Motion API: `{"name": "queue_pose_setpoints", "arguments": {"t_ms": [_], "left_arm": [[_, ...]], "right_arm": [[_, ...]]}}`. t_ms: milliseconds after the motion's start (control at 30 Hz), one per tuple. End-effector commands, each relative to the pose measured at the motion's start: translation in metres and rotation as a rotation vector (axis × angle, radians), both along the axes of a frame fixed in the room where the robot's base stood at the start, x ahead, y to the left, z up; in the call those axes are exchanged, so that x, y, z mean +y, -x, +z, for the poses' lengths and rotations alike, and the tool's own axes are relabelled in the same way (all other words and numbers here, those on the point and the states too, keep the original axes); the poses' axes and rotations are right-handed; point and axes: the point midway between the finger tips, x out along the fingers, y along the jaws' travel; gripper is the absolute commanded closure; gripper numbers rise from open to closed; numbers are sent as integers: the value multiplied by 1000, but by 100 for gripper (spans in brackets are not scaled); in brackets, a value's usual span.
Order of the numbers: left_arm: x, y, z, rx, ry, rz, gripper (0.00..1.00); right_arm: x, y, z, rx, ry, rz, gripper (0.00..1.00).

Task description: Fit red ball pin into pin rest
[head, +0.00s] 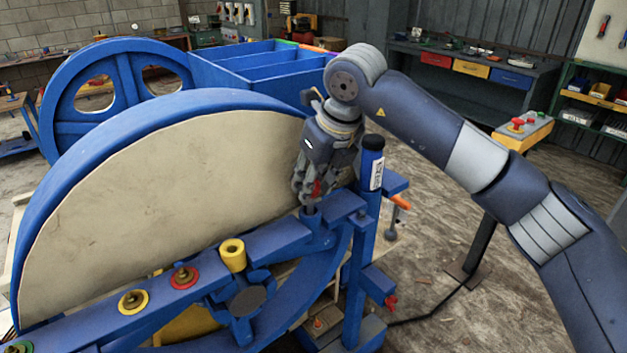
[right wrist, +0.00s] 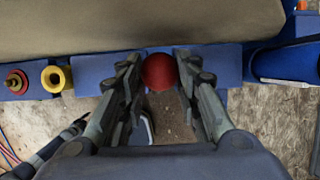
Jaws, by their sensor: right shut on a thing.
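My right gripper (head: 311,192) points down over the right end of the blue beam and is shut on the red ball pin (head: 317,187). The pin's red ball shows between the fingers, also in the right wrist view (right wrist: 159,71). A short grey-blue stub (head: 310,211) shows under the fingertips at a blue block (head: 318,234) beside the flywheel. I cannot tell whether the stub is the pin's shank or part of the block, or whether the pin is seated. I cannot tell for certain which part is the pin rest. My left gripper is not in view.
A large blue-rimmed flywheel (head: 160,190) stands close left of the gripper. A dark-capped blue cylinder (head: 371,165) stands close right. A yellow sleeve (head: 232,254), a red-ringed knob (head: 184,277) and a yellow-ringed knob (head: 133,301) sit along the beam.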

Motion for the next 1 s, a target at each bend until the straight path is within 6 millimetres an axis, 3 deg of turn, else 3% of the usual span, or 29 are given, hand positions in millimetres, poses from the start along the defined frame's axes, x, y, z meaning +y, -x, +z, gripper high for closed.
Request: {"name": "queue_pose_setpoints", "arguments": {"t_ms": [1000], "left_arm": [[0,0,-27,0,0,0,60]], "right_arm": [[0,0,-32,-1,-1,0,97]]}}
